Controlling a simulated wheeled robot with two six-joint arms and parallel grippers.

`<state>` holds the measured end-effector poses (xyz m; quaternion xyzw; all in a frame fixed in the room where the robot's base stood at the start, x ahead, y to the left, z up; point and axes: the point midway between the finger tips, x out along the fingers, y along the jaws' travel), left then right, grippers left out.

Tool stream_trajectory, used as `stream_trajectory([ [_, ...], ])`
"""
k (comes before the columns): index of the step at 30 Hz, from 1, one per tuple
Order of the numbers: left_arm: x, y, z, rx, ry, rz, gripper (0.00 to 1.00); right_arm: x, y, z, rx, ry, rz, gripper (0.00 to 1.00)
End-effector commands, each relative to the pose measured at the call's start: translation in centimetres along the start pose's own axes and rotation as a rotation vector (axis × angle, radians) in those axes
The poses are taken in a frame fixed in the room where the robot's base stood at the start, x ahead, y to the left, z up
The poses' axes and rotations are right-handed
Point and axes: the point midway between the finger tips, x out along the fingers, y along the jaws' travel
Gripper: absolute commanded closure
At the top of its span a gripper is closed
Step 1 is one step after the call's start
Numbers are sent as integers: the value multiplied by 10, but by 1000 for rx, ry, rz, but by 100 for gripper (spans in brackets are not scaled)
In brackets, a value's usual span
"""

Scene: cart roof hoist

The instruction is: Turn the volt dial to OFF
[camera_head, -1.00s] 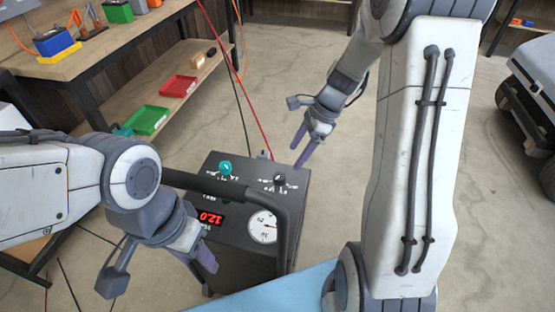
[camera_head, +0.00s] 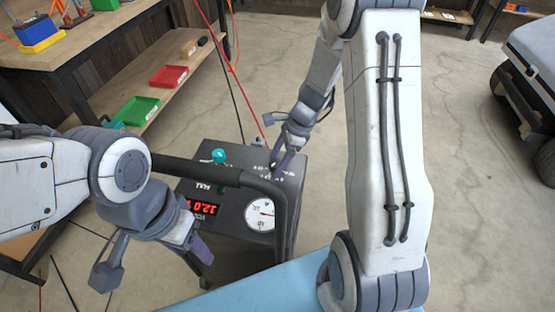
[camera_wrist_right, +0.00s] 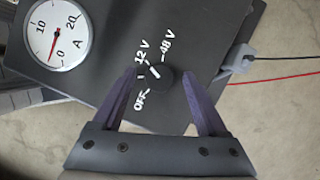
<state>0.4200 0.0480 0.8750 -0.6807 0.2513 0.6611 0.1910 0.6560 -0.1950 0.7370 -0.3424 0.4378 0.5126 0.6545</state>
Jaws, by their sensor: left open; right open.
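The volt dial (camera_wrist_right: 157,76) is a small black knob with a white mark, on the dark top panel of the cart unit (camera_head: 238,182). OFF, 12 V and 48 V are printed around it in the right wrist view. The mark lies slanted; I cannot tell for sure which label it points to. My right gripper (camera_wrist_right: 159,74) is open, one finger either side of the dial, with gaps visible. In the head view the right gripper (camera_head: 278,167) hides the dial. My left gripper (camera_head: 204,252) is open and empty beside the unit's left front.
A red display (camera_head: 204,209) shows 12.0. A round gauge (camera_head: 261,214) and a teal knob (camera_head: 219,156) sit on the panel. A black handle bar (camera_head: 225,178) crosses in front. A grey clamp with cables (camera_wrist_right: 238,60) is at the panel edge. A workbench (camera_head: 92,44) stands left.

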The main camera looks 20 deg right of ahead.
Motion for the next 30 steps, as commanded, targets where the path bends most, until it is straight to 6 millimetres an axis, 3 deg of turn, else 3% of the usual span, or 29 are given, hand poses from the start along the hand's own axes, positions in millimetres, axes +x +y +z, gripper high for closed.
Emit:
stream_trajectory([
  [3, 0, 0, 0, 0, 0, 0, 50, 0, 0, 0, -1, 0, 0, 24],
  [9, 0, 0, 0, 0, 0, 0, 50, 0, 0, 0, -1, 0, 0, 100],
  [20, -7, 0, 0, 0, 0, 0, 50, -2, 0, 1, -44, 0, 18, 100],
  [30, -32, 2, -2, 0, 0, 0, 50, -4, -2, 2, -260, -1, 109, 100],
])
